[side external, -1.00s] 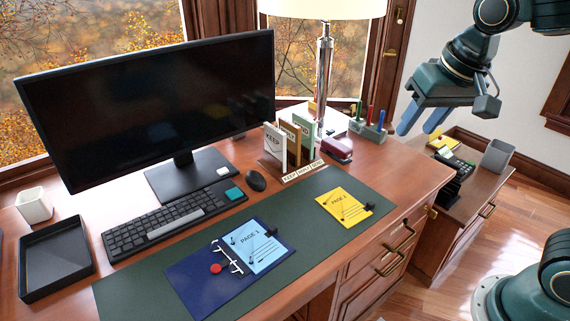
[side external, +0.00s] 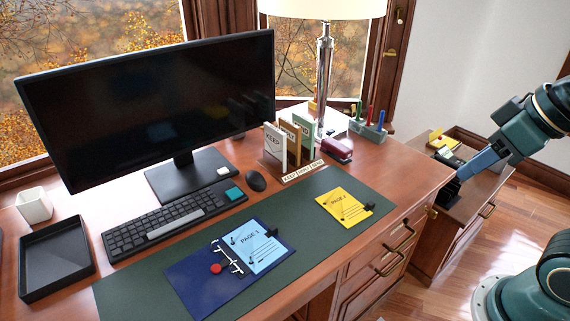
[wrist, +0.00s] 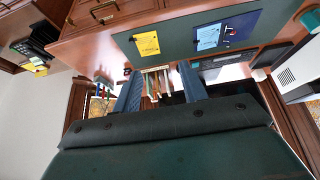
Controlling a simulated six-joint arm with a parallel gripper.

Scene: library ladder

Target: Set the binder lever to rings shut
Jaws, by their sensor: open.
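The blue binder (side external: 203,283) lies open on the dark green desk mat, with a light blue sheet marked PAGE 3 (side external: 257,246) on its right side. A red round knob (side external: 216,268), which looks like the lever's end, sits by the metal rings (side external: 232,264); whether the rings are open or shut is too small to tell. In the wrist view the binder (wrist: 243,27) is at the top right. My gripper (side external: 471,167) is at the right of the side view, over the side cabinet, well away from the binder. It is open, its blue fingers (wrist: 160,92) apart and empty.
A yellow page (side external: 343,206) with a black clip lies on the mat (side external: 310,240). Keyboard (side external: 175,217), mouse (side external: 256,181), monitor (side external: 150,100), black tray (side external: 56,265), card sorter (side external: 292,150), stapler (side external: 337,149) and tall lamp (side external: 325,80) stand around. The mat between both pages is clear.

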